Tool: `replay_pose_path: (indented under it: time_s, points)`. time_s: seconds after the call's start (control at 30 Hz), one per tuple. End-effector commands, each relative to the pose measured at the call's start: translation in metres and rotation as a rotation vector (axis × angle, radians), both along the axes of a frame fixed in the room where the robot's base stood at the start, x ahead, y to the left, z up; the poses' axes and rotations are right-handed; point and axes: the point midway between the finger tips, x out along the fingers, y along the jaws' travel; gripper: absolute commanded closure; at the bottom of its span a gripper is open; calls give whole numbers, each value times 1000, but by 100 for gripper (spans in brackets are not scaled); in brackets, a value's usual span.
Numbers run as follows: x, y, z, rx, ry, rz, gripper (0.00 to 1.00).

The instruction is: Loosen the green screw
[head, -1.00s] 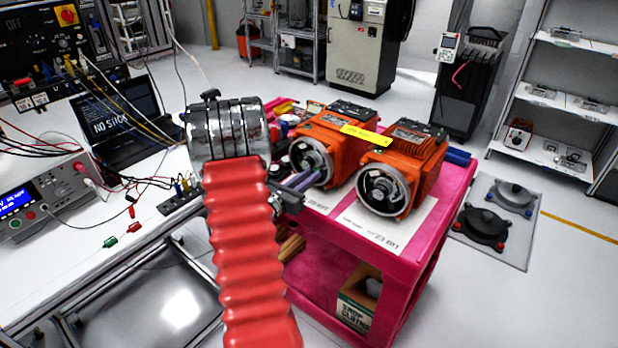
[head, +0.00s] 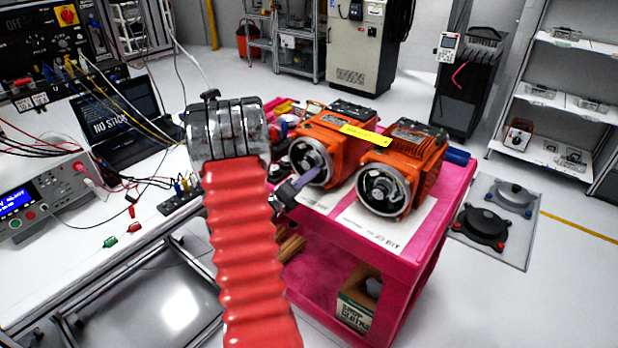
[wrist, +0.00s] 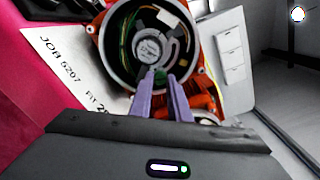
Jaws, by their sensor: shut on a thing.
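Two orange servo motors with round open ends lie on a pink cart. My gripper (head: 316,173), with purple fingers, reaches into the open end of the left motor (head: 330,132). In the wrist view the two fingertips (wrist: 160,80) meet on the green screw (wrist: 160,75) at the lower rim of the round housing (wrist: 125,85). The screw is mostly covered by the fingers, and I cannot tell how far it stands out. The pale round encoder hub (wrist: 148,48) and coloured wires show behind it. The screw is hidden in the head view.
The second orange motor (head: 415,160) stands close to the right on the pink cart (head: 400,262). Printed white sheets (head: 385,228) lie under the motors. A yellow tag (head: 365,135) lies across their tops. A white bench (head: 75,240) with instruments is at the left.

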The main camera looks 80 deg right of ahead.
Motion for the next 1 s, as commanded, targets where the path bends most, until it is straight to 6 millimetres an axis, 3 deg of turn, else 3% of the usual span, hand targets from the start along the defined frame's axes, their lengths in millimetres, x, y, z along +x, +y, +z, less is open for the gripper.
replay_pose_path:
  time_s: [0.4, 0.87, 0.9, 1.0]
  points:
    - [3, -1, 0, 76, 174, 6, 100]
    - [4, -1, 0, 82, 186, 9, 100]
    - [4, -1, 0, 81, 186, 10, 81]
    - [3, -1, 0, 82, 186, 8, 74]
